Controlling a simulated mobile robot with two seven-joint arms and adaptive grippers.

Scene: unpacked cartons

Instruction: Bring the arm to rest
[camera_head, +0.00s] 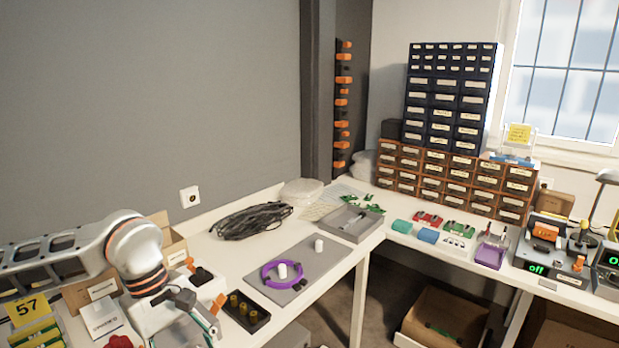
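My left arm comes in from the left edge, and its wrist bends down over the left table. My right arm and gripper are not in view.
A grey board (310,276) carries a purple ring (268,275) around a white peg, with a second white peg apart. A black cable coil (250,220), a grey tray (350,223) and a dark block with brass cylinders (246,311) lie nearby. Drawer cabinets (455,180) stand behind. Open cartons (445,318) sit below.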

